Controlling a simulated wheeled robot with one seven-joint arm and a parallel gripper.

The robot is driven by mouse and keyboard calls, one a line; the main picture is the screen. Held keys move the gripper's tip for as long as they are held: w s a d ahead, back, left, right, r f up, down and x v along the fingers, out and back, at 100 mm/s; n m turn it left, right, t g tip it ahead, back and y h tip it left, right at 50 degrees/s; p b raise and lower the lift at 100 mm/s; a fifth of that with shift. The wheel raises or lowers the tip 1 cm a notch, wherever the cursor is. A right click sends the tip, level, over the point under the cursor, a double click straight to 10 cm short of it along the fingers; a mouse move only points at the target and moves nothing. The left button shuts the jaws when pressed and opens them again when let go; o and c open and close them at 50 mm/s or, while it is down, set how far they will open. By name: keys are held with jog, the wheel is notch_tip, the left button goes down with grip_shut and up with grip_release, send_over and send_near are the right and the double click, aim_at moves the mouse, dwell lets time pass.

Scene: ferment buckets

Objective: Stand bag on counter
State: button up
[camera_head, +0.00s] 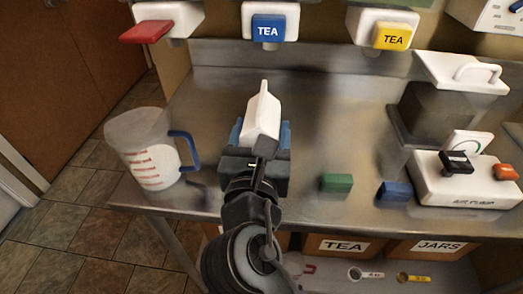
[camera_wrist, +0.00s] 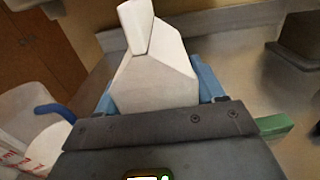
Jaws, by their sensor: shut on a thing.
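A white bag (camera_head: 263,113) with a narrow raised top is between the blue fingers of my gripper (camera_head: 260,132), over the middle of the steel counter (camera_head: 330,110). The bag (camera_wrist: 152,70) looks upright in the wrist view, with a blue finger on each side of it. My gripper (camera_wrist: 158,92) is shut on the bag. The bag's lower part is hidden behind the dark gripper body, so I cannot tell whether it touches the counter.
A measuring jug (camera_head: 145,150) with a blue handle stands at the counter's left. A green block (camera_head: 337,183) and a blue block (camera_head: 395,191) lie near the front edge. A white device (camera_head: 465,182) and a dark lidded bin (camera_head: 435,115) stand right. Dispensers (camera_head: 270,22) hang behind.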

jog(key=shift+f+b, duration=0.3)
jog(key=shift+f, duration=1.65)
jog(key=o, duration=1.4)
jog(key=shift+f, duration=0.15)
jog(key=shift+o, duration=0.2)
jog(key=shift+s, duration=0.1)
jog(key=s, duration=1.2)
jog(key=shift+a+r+b, duration=0.2)
jog(key=shift+b, duration=0.2)
jog(key=shift+w, duration=0.1)
